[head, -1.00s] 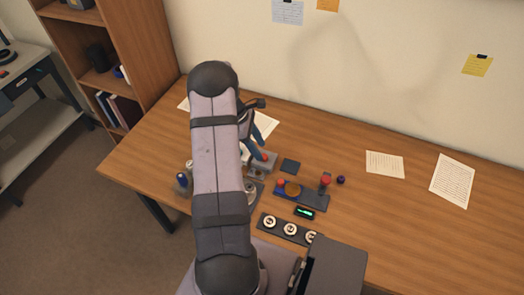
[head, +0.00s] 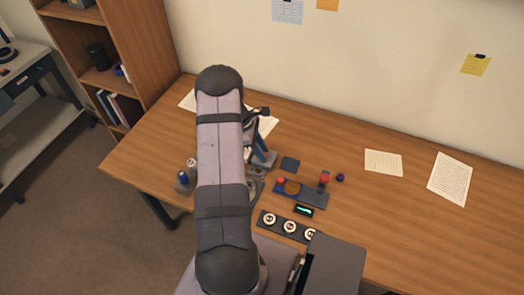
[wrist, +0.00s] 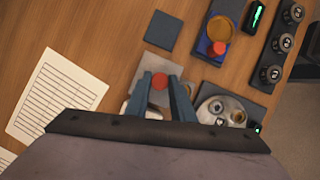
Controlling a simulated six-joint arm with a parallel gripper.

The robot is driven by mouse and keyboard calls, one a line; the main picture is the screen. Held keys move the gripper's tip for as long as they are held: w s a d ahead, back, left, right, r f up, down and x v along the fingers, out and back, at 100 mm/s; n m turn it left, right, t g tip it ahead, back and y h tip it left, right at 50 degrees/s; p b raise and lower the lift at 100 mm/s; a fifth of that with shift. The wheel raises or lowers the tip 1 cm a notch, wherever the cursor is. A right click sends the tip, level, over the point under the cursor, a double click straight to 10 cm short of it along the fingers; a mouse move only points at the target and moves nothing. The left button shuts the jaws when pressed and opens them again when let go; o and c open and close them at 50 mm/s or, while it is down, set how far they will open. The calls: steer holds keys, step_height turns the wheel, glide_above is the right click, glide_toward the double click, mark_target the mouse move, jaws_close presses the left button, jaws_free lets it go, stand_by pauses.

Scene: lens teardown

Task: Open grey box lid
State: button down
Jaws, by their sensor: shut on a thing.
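My gripper (wrist: 164,84) is shut on the red knob (wrist: 160,82) of the grey box lid (wrist: 143,68), a light grey plate in the wrist view. In the head view my gripper (head: 262,156) is beside the navy square, with the lid (head: 270,159) at its fingertips. A grey part (head: 257,172) shows just below the lid there, likely the box, partly hidden by my arm. Whether the lid is fully clear of the box is hard to tell.
A navy square (head: 290,164) lies right of the lid. A blue tray (head: 314,197) with red and amber parts, a small green-lit display (head: 304,210) and a dark strip (head: 280,225) with three round pieces lie farther right. A round metal part (wrist: 222,112) sits close to the fingers.

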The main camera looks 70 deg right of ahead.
steer(key=d+b, duration=0.1)
steer(key=d, duration=0.1)
steer(key=d+b, duration=0.2)
steer(key=shift+d+f, duration=0.2)
steer(key=shift+d, duration=0.2)
steer(key=shift+d+r, duration=0.2)
steer(key=shift+d, duration=0.45)
steer(key=c, duration=1.5)
jaws_free()
steer(key=shift+b+v, duration=1.55)
steer(key=shift+v, duration=2.2)
steer(key=shift+f, duration=0.1)
